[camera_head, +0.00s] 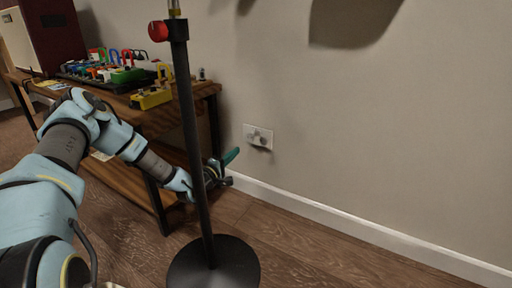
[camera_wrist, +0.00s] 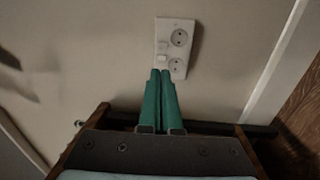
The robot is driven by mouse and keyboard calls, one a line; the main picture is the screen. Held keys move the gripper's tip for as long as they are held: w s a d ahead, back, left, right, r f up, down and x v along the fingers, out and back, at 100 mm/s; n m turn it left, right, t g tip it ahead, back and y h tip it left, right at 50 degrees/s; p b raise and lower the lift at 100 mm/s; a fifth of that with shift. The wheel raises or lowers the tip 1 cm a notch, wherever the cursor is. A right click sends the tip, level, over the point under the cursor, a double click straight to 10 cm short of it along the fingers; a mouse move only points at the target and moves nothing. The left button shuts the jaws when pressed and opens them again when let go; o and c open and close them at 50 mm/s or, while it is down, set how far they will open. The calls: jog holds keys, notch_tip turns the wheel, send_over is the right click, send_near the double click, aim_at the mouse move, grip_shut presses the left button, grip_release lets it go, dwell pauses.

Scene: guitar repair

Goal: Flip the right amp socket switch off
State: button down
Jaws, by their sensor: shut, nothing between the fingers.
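A white double wall socket (camera_head: 250,132) is on the wall right of the wooden table. In the wrist view the socket (camera_wrist: 182,54) appears turned on its side, with two round outlets on its right half and two small switches on its left half, one above the other. The upper switch (camera_wrist: 163,46) is clear of my fingers. The lower switch (camera_wrist: 162,58) is just beyond the fingertips. I cannot tell the switch positions. My gripper (camera_wrist: 160,72) has green fingers, shut together and empty, pointing at the plate. In the head view my gripper (camera_head: 236,152) is left of and below the socket; contact is unclear.
A black stand pole (camera_head: 190,120) with a round base (camera_head: 215,265) rises in front of my forearm. The wooden table (camera_head: 165,115) bears colourful pedals (camera_head: 125,75) to the left. A white baseboard (camera_head: 330,215) runs below. The floor to the right is clear.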

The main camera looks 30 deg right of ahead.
jog(key=shift+d+f, duration=0.15)
jog(key=shift+f, duration=0.2)
jog(key=b, duration=0.6)
send_near(259, 132)
jog(key=x, duration=0.5)
jog(key=shift+w+d+f, duration=0.25)
jog(key=shift+d, duration=0.05)
jog(key=shift+w+d+r, duration=0.2)
jog(key=shift+w+d, duration=0.1)
jog(key=shift+d, duration=0.2)
